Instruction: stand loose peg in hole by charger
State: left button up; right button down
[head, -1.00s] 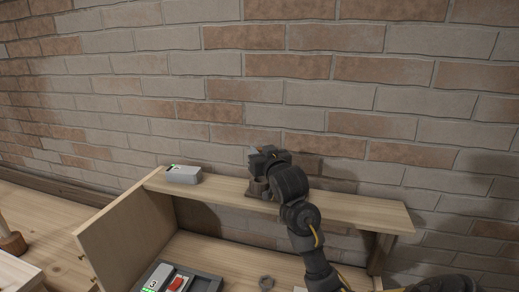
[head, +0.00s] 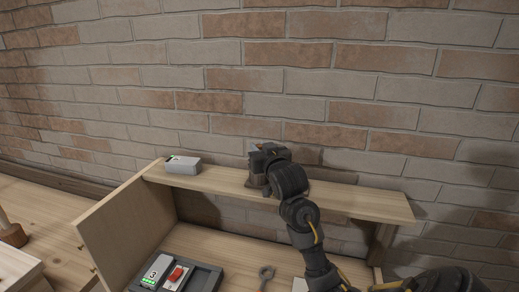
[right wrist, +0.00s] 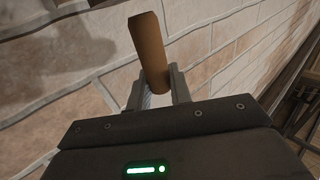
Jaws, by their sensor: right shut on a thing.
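My right gripper (head: 262,163) is over the long wooden shelf, near its middle. A dark grey tray (head: 208,280), possibly the charger, lies below the shelf. It holds a grey unit marked 3 (head: 155,271) with green lights and a red part (head: 176,274). I cannot make out a hole. My left gripper is not in view.
A grey box with a green light (head: 183,166) sits at the left end of the shelf (head: 350,201). A metal ring-ended tool (head: 266,273) lies right of the tray. A brick wall (head: 240,60) stands close behind. A round wooden piece (head: 12,235) is at the left edge.

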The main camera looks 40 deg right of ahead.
jog(key=shift+f, duration=0.2)
jog(key=shift+f+b, duration=1.45)
jog(key=shift+f, duration=0.8)
jog(key=c, duration=1.2)
grip_release()
